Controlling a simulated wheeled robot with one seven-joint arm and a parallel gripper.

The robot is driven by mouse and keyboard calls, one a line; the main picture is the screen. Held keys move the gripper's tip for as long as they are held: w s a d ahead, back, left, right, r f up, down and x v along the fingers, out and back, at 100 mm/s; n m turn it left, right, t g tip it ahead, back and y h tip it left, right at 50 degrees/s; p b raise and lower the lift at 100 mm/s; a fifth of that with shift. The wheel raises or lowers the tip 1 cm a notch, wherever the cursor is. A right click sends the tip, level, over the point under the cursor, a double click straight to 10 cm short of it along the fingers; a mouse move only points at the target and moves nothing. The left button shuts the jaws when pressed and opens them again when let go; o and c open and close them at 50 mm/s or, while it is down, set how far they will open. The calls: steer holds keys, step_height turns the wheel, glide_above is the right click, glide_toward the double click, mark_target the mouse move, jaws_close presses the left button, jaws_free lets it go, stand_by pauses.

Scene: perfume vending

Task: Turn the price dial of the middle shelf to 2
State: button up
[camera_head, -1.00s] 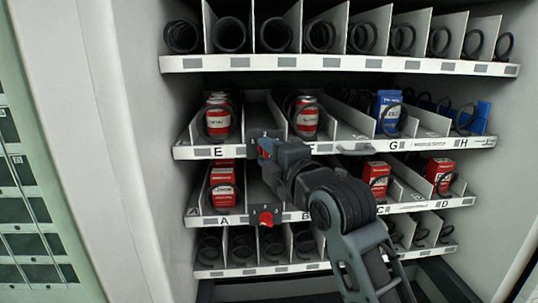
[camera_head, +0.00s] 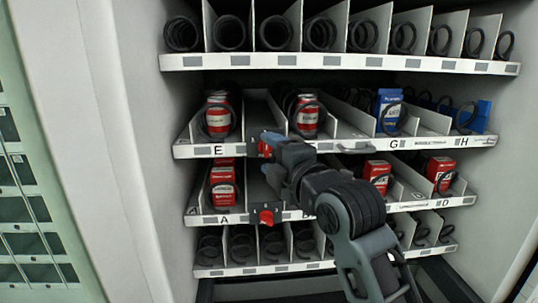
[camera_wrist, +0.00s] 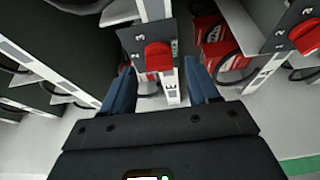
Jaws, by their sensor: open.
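The shelf labelled E to H (camera_head: 345,148) carries a red dial (camera_head: 264,149) near its left end. My gripper (camera_head: 270,140) is at this dial and partly hides its plate in the head view. In the wrist view the red knob (camera_wrist: 158,57) stands on a dark plate with the digits 2 and 3 showing. My gripper's (camera_wrist: 159,75) blue fingers are open, one on each side of the knob, with gaps visible. Nothing is held. I cannot tell how deep the knob sits between the fingertips or exactly which digit it points to.
A second red dial (camera_head: 266,216) sits on the shelf below, labelled A to D; it also shows at the right of the wrist view (camera_wrist: 304,36). Red cans (camera_head: 218,118), red boxes (camera_head: 222,188) and blue packs (camera_head: 389,110) stand in coils. Shelf dividers flank my arm.

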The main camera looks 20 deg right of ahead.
steer(key=s+b, duration=0.1)
steer(key=s, duration=0.5)
steer(key=shift+s+d, duration=0.2)
steer(key=shift+d, duration=0.05)
steer(key=s+a+f+m+g+h, duration=0.1)
steer(key=s+a+f+m+h, duration=0.15)
steer(key=s+f+m, duration=1.2)
steer(key=s+f+m+g, duration=0.1)
steer(key=s+f+m, duration=0.1)
steer(key=s, duration=1.2)
steer(key=s+d+f+m+g, duration=0.1)
steer(key=s+f, duration=0.3)
steer(key=s, duration=0.9)
steer(key=shift+s+d+f+m+y, duration=0.25)
steer(key=shift+s+f+m+y, duration=0.15)
steer(key=shift+m, duration=0.25)
steer(key=shift+r, duration=0.1)
steer(key=shift+c, duration=0.3)
